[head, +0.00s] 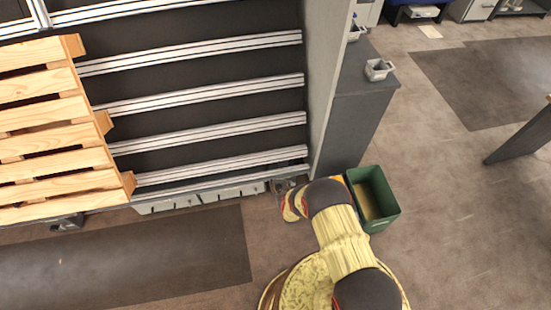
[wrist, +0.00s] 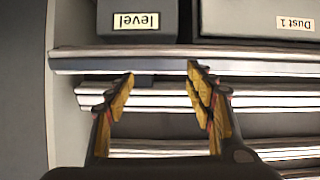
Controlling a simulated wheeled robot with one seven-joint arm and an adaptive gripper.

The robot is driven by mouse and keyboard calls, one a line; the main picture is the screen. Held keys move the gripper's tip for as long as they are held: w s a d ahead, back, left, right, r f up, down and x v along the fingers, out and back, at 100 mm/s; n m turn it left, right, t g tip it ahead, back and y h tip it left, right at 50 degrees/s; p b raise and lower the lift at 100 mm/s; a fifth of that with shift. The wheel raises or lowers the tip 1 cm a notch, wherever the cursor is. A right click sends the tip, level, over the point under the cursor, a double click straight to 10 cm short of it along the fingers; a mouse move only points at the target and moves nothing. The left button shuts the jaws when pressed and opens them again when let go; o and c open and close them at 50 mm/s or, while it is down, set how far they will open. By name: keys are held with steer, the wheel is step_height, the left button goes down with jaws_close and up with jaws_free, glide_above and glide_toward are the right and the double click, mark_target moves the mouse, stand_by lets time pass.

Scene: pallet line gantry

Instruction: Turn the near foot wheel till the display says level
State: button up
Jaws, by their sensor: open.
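My gripper (wrist: 162,72) is open in the wrist view, with its two yellow-padded fingers apart and nothing between them. Its tips are in front of pale metal rails. I cannot make out a foot wheel in either view. In the head view my arm reaches to the foot of the rack's right end and hides much of that spot.
A wooden pallet (head: 60,133) rests on the rack of rails (head: 205,105) at left. A green bin (head: 379,222) stands close right of my arm, below a grey cabinet (head: 350,125). A box labelled "Dust 1" (wrist: 250,22) is at upper right in the wrist view.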

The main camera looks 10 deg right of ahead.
steer(key=w+r, duration=1.1)
steer(key=shift+w+a+r+g, duration=0.2)
steer(key=shift+g, duration=0.2)
